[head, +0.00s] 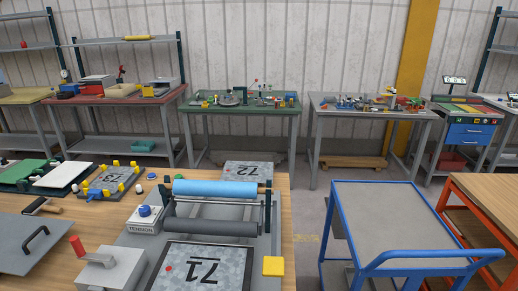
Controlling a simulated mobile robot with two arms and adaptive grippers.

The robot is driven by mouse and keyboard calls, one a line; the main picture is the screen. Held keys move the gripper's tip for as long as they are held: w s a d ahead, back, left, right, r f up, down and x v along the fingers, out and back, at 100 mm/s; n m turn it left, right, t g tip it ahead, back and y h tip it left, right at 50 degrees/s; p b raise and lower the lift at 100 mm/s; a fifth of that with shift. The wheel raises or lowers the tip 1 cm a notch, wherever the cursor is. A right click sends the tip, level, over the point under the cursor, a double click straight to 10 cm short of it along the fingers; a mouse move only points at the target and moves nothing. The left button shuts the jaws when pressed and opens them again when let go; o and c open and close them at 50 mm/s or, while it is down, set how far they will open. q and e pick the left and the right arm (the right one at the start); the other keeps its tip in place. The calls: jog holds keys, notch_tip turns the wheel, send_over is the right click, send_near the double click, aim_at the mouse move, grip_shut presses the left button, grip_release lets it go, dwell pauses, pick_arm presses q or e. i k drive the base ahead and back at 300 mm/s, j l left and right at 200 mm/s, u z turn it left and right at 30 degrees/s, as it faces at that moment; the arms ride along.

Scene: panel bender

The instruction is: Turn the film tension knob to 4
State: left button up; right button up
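The film tension knob (145,210) is a blue round knob on top of a small light box (144,222) labelled "TENSION". The box stands at the left end of the film roller unit, on the near wooden table. The number the knob points to is too small to read. The unit carries a blue film roll (215,187) above a dark grey roller (209,228). Neither of my grippers is in view.
On the near wooden table (286,208), a box with a red-tipped lever (108,262), a grey panel with a black handle (30,248) and a yellow block (273,266) surround the unit. A blue-framed cart (395,215) stands to the right. Workbenches line the back wall.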

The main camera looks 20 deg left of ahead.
aim_at(145, 212)
jog(key=u, duration=1.4)
jog(key=k+j+u, duration=0.15)
jog(key=j, duration=0.1)
